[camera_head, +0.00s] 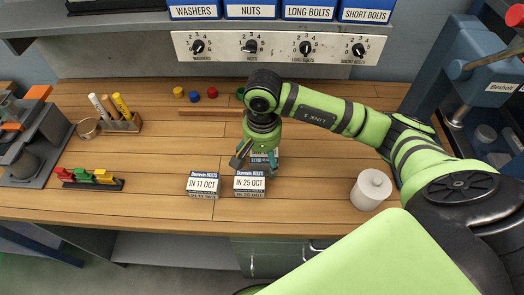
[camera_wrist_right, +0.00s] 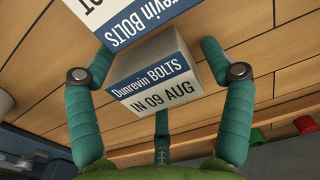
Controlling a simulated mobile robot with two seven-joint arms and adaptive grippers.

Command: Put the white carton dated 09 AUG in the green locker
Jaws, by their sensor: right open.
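The white carton dated 09 AUG (camera_wrist_right: 155,77), with a blue band, sits between the spread green fingers of my right gripper (camera_wrist_right: 157,52) in the right wrist view. The gripper is open, and I cannot tell if a finger touches the carton. In the head view my right gripper (camera_head: 257,158) points down at the bench, just behind the 25 OCT carton (camera_head: 250,183), and the 09 AUG carton is largely hidden there. The 11 OCT carton (camera_head: 203,185) stands to the left. I cannot make out a green locker. My left gripper is out of view.
A white lidded jar (camera_head: 371,189) stands right of the cartons. A pen holder (camera_head: 122,123), a rack of coloured pieces (camera_head: 90,179) and a dark machine (camera_head: 33,145) are at left. Coloured knobs (camera_head: 195,96) lie behind. The wooden bench (camera_head: 150,165) has free room left of the cartons.

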